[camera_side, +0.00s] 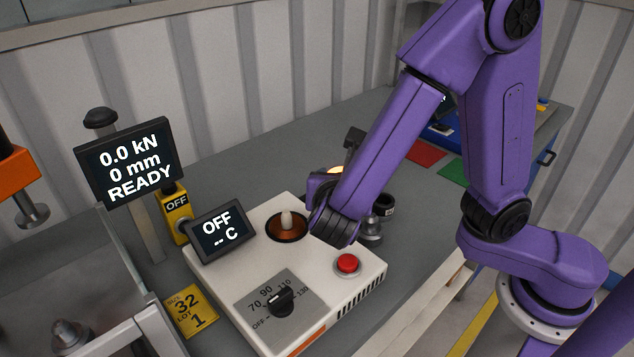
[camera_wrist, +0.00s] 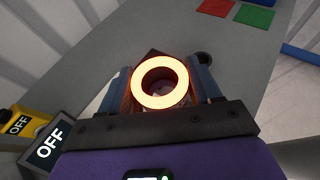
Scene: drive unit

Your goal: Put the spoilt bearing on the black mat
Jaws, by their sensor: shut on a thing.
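The bearing, a ring glowing bright orange-yellow (camera_wrist: 138,86), is between the fingers of my gripper (camera_wrist: 163,88) in the wrist view. The fingers are shut on it from both sides, and its open bore faces the camera. In the side view my gripper and the ring are mostly hidden behind my purple wrist; only a small bright yellow-orange patch (camera_side: 336,170) shows. A dark corner (camera_wrist: 152,53) shows just beyond the ring in the wrist view; I cannot tell whether it is the black mat. No black mat is clearly visible in the side view.
A white heater (camera_side: 338,289) with a dial and red button (camera_side: 347,263) stands nearby; its display (camera_side: 221,231) reads OFF. A dark cylindrical part (camera_side: 384,205) stands right of my wrist. Red (camera_side: 425,152) and green (camera_side: 454,172) mats lie farther back.

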